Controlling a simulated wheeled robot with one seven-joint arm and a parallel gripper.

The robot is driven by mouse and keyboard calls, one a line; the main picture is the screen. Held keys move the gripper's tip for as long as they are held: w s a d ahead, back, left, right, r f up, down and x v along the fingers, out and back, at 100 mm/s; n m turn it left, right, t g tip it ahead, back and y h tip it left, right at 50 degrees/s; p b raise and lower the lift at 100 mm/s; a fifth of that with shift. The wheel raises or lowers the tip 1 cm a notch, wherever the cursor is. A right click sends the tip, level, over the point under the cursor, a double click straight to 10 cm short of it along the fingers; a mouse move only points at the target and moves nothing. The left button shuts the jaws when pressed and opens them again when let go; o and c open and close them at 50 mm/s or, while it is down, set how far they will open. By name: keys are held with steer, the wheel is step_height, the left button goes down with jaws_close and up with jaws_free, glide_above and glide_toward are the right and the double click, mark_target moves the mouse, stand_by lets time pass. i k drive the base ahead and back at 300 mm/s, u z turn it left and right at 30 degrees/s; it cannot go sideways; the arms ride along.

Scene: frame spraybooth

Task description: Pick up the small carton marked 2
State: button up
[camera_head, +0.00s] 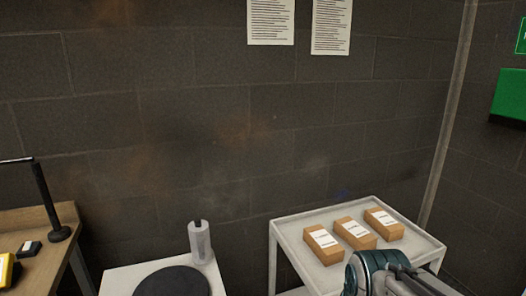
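Three small brown cartons with white labels stand in a row on top of a light grey cart. They are the left carton (325,243), the middle carton (356,232) and the right carton (384,222). The print on the labels is too small to read, so I cannot tell which is marked 2. Part of my arm, teal and grey, shows at the bottom edge in front of the cart. It overlaps the cart's near edge in the picture. I do not see my gripper's fingertips.
The cart (290,222) has a raised rim and stands near a dark block wall. Left of it, a white surface (125,275) bears a dark disc (172,283) and a grey bottle (200,243). A wooden bench (22,218) with a black lamp stand (50,205) is far left.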

mark_target(328, 251)
steer(key=k, duration=0.65)
steer(key=z, duration=0.6)
steer(key=i, duration=1.15)
steer(key=u, duration=0.25)
